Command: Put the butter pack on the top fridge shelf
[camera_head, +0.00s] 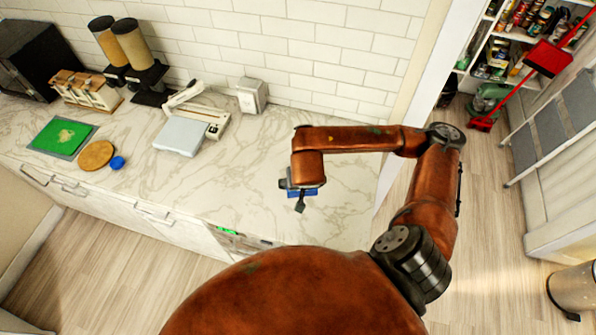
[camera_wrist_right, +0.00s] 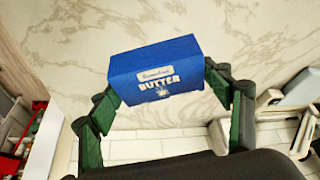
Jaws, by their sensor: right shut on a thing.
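The butter pack is a blue box with white lettering, large in the right wrist view (camera_wrist_right: 156,72). My right gripper (camera_wrist_right: 160,88) is shut on it, with one green-padded finger at each side. In the head view the right arm reaches in from the right, and the right gripper (camera_head: 301,192) is over the right part of the marble counter, with a bit of the blue pack (camera_head: 303,194) showing. My left gripper is not in view. No fridge or fridge shelf can be made out in either view.
The marble counter (camera_head: 250,170) is clear around the gripper. A scale (camera_head: 185,134), a green board (camera_head: 62,137), a round wooden board (camera_head: 96,155) and two dispensers (camera_head: 130,45) stand to the left. A pantry shelf (camera_head: 515,37) and a red broom (camera_head: 510,88) are at the upper right.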

